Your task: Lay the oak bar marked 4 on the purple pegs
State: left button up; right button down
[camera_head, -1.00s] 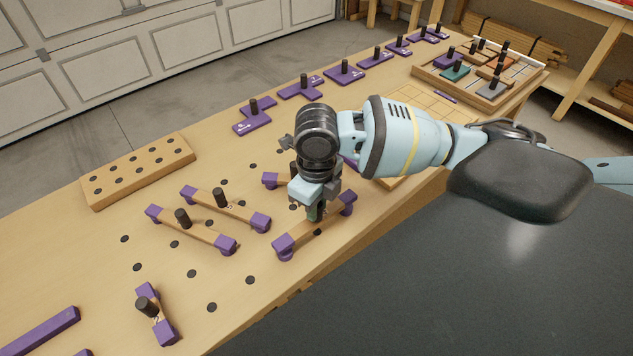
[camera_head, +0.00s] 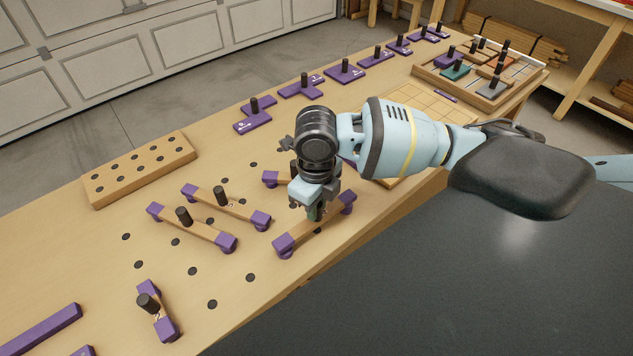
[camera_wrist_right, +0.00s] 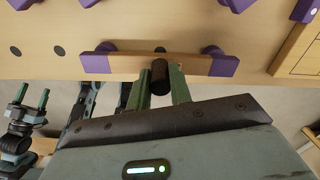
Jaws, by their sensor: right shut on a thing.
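An oak bar with purple ends (camera_head: 318,229) lies along the near edge of the bench. It also shows in the wrist view (camera_wrist_right: 127,64), where its black knob (camera_wrist_right: 160,76) stands between the green fingers of my right gripper (camera_wrist_right: 162,84). My right gripper (camera_head: 315,212) is shut on this knob. I cannot read a number on the bar. Purple pegs (camera_wrist_right: 213,51) show at both its ends; the bar appears at rest on them, but contact is not clear. My left gripper (camera_wrist_right: 32,98) shows only in the wrist view, empty with its fingers apart.
Several similar bars (camera_head: 232,208) lie left of the gripper, and a short one (camera_head: 157,313) lies nearer. A drilled oak block (camera_head: 138,171) stands at the back left. Purple knobbed pieces (camera_head: 345,72) line the back edge. A tray (camera_head: 424,75) with coloured pieces stands far right.

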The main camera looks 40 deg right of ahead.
jog(key=shift+f, duration=0.75)
dwell(1.2)
pick_arm(q)
jog(key=shift+w+r, duration=0.25)
jog(key=shift+r, duration=0.05)
dwell(1.3)
pick_arm(e)
jog(key=c, duration=0.8)
grip_release()
jog(key=shift+r+p, duration=1.55)
jog(key=shift+r, duration=1.25)
jog(key=shift+r+p, duration=0.4)
jog(key=shift+r, duration=0.8)
pick_arm(q)
jog(key=w+r+t, duration=0.1)
jog(key=w+r, duration=0.4)
jog(key=r, duration=0.1)
jog(key=shift+t, duration=0.4)
jog(key=shift+s+r, duration=0.1)
